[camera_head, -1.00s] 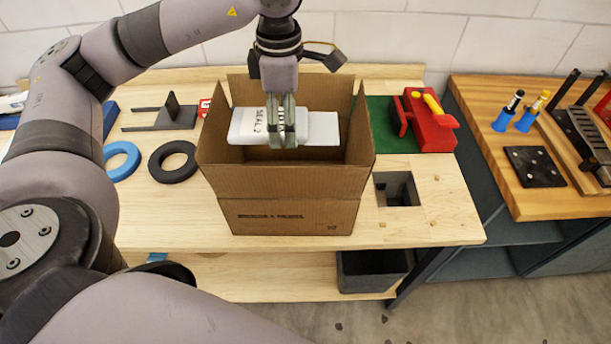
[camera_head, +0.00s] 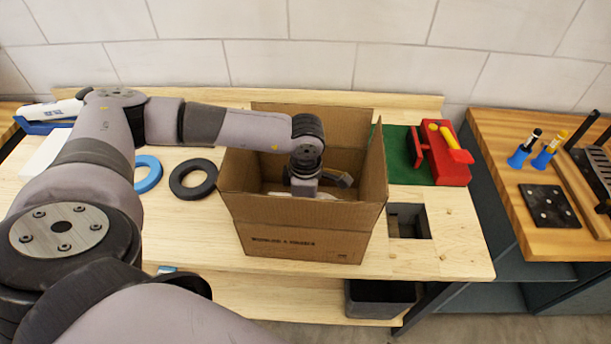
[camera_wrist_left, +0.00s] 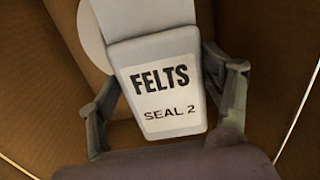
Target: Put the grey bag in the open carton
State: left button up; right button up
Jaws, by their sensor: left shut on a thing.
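The open carton (camera_head: 302,226) stands on the bench with its flaps up. My left gripper (camera_head: 306,184) reaches down inside it; the front wall hides the fingertips. In the left wrist view the gripper (camera_wrist_left: 163,100) is shut on the light grey bag (camera_wrist_left: 165,92), one finger on each side. The bag's label reads "FELTS SEAL 2". Brown carton surfaces surround the bag there. In the head view only a pale sliver of the bag shows below the wrist. Whether the bag touches the carton floor cannot be told. My right gripper is not in view.
A black ring (camera_head: 193,179) and a blue ring (camera_head: 148,173) lie left of the carton. A red tool (camera_head: 440,160) on a green mat stands to the right, with a square opening (camera_head: 408,221) in front of it. A wooden side table (camera_head: 492,155) holds more tools.

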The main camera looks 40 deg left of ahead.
pick_arm(q)
notch_tip(320, 180, down, 5)
jog(key=shift+r+p, duration=0.15)
jog(key=shift+p, duration=0.5)
jog(key=shift+f+b, duration=0.45)
jog(key=shift+f, duration=0.05)
jog(key=o, duration=1.2)
jog(key=shift+r, duration=0.1)
jog(key=shift+r, duration=0.1)
